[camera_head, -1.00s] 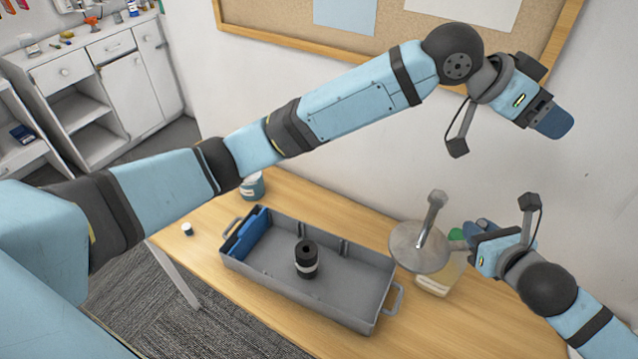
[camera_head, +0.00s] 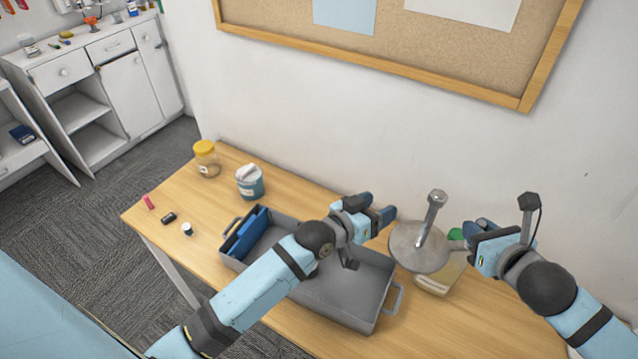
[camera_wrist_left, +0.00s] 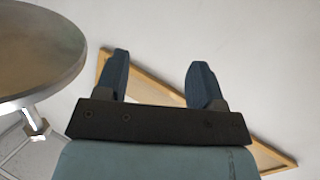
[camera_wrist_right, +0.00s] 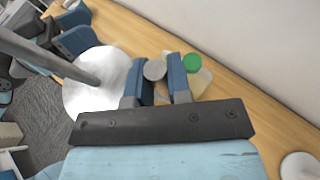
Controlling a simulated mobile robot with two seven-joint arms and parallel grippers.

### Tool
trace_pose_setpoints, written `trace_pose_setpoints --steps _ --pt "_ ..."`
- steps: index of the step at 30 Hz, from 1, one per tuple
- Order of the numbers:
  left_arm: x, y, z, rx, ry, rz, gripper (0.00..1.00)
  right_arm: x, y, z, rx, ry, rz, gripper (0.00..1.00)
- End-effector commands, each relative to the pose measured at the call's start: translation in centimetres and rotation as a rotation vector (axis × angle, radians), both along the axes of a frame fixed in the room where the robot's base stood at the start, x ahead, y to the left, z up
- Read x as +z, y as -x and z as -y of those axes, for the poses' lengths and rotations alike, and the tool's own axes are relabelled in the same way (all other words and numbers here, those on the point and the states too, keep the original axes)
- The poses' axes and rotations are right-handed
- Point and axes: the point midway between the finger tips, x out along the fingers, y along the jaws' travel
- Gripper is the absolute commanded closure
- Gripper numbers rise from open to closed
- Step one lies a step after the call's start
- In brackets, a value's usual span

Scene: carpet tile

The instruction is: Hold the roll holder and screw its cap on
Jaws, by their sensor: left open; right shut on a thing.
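The roll holder is a grey metal disc (camera_head: 410,243) with a rod standing from its middle, at right of the head view. A wider hexagonal end piece, seemingly the cap (camera_head: 437,196), sits at the rod's tip; how tightly it sits I cannot tell. My right gripper (camera_head: 474,234) is shut on a short grey stub (camera_wrist_right: 154,70) beside the disc and holds the holder above the table. My left gripper (camera_head: 372,208) is open and empty, just left of the disc. The disc (camera_wrist_left: 40,50) and hexagonal end (camera_wrist_left: 38,131) also show in the left wrist view.
A grey tray (camera_head: 352,318) with a blue item (camera_head: 246,233) lies under my left arm. A green-topped bottle (camera_head: 440,279) stands behind the disc. A yellow-lidded jar (camera_head: 206,160), a blue-and-white tub (camera_head: 250,182) and small items stand at the table's left.

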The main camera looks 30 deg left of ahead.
Motion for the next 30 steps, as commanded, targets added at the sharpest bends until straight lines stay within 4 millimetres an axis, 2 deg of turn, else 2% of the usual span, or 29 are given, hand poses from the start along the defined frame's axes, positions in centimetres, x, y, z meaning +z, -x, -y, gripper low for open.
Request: trace_pose_setpoints --steps 1,3,9,15,18,23,30 --pt "-2.4 2.0 -0.6 0.015 -0.024 -0.037 0.37 0.1 0.0 0.0 0.0 -0.001 0.002 1.0" --pt "-5.2 4.6 -1.3 0.035 -0.063 -0.076 0.37 0.1 0.0 0.0 0.0 -0.001 0.002 1.0" --pt "-12.0 12.6 -3.6 0.076 -0.183 -0.193 0.37 0.1 0.0 0.0 0.0 -0.001 0.002 1.0" --pt "-16.5 20.0 -5.6 0.096 -0.294 -0.291 0.37 0.1 0.0 0.0 0.0 -0.001 0.002 1.0" --pt "-17.6 22.5 -6.3 0.1 -0.332 -0.321 0.37 0.1 0.0 0.0 0.0 -0.001 0.002 1.0" --pt "-18.5 24.5 -6.8 0.101 -0.363 -0.346 0.37 0.1 0.0 0.0 0.0 -0.001 0.002 1.0" --pt "-18.6 24.8 -6.9 0.1 -0.368 -0.35 0.37 0.1 0.0 0.0 0.0 -0.001 0.002 1.0"
